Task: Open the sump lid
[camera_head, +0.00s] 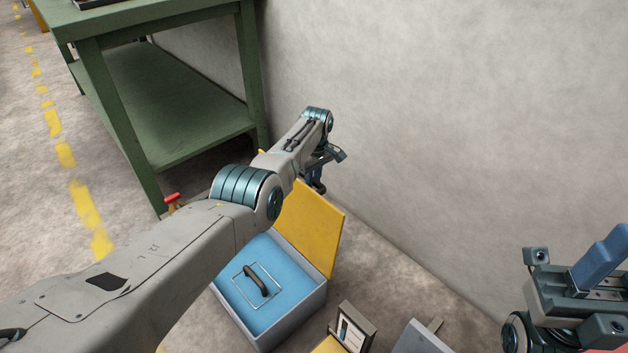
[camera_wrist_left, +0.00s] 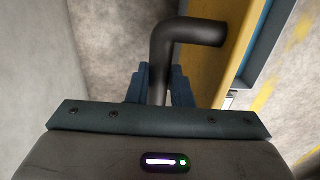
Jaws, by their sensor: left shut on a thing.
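The yellow sump lid (camera_head: 312,228) stands raised at a steep angle along the wall side of a grey box (camera_head: 308,308). Inside the box is a blue panel (camera_head: 245,275) with a dark handle (camera_head: 262,280). My left gripper (camera_head: 316,186) is at the lid's upper edge, partly hidden by its own wrist. In the left wrist view its blue fingers (camera_wrist_left: 161,85) are shut on a dark bent bar handle (camera_wrist_left: 185,34) beside the yellow lid (camera_wrist_left: 226,55). My right gripper (camera_head: 598,262) is at the right, away from the box; its finger gap is unclear.
A green workbench (camera_head: 185,110) stands at the upper left, with a red-topped item (camera_head: 172,198) near its leg. A plain wall (camera_head: 440,120) rises close behind the lid. A small framed panel (camera_head: 352,328) and a grey plate (camera_head: 418,340) are near the box's right.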

